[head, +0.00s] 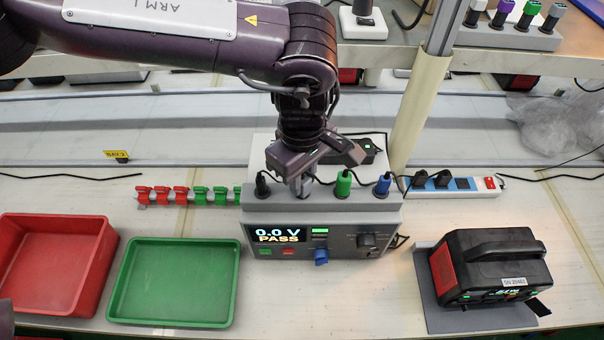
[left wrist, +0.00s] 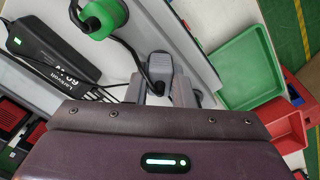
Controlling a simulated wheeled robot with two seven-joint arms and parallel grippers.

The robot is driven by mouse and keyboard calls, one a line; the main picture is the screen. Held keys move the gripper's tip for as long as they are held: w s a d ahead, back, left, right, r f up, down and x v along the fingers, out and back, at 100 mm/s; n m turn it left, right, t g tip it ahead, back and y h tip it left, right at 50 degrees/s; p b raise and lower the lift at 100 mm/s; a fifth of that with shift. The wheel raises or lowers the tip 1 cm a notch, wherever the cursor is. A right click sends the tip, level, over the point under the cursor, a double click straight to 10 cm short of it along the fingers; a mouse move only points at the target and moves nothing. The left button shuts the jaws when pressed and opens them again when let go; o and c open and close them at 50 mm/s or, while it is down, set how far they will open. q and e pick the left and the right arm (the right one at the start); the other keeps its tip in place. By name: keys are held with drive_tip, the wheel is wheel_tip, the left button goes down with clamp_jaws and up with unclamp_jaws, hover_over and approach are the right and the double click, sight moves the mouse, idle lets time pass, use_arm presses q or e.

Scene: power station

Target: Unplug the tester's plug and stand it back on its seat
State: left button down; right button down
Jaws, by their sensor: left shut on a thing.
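The tester (head: 318,240) stands on the bench with its display reading 0.0 V and PASS. A grey rail (head: 325,203) along its back edge carries a black plug (head: 262,186), a green plug (head: 343,184) and a blue plug (head: 382,186). My left gripper (head: 300,185) points down at this rail, between the black and green plugs. It is shut on a grey plug (head: 304,188), which also shows in the left wrist view (left wrist: 160,66) with a black cord. I cannot tell whether the plug's lower end is seated.
A red tray (head: 108,262) and a green tray (head: 232,285) lie at left. A black battery unit (head: 490,262) sits in a grey cradle at right. A black adapter (head: 366,149) and a power strip (head: 455,190) are behind. A post (head: 418,110) rises close behind the tester.

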use_arm(q)
drive_tip(key=shift+f, duration=0.1)
idle(0.5)
drive_tip(key=c, duration=1.2)
unclamp_jaws()
drive_tip(key=shift+d, duration=0.1)
drive_tip(key=shift+o, duration=0.2)
wheel_tip(320, 180, up, 8)
drive_tip(key=shift+f+b, duration=0.1)
drive_tip(key=shift+b, duration=0.45)
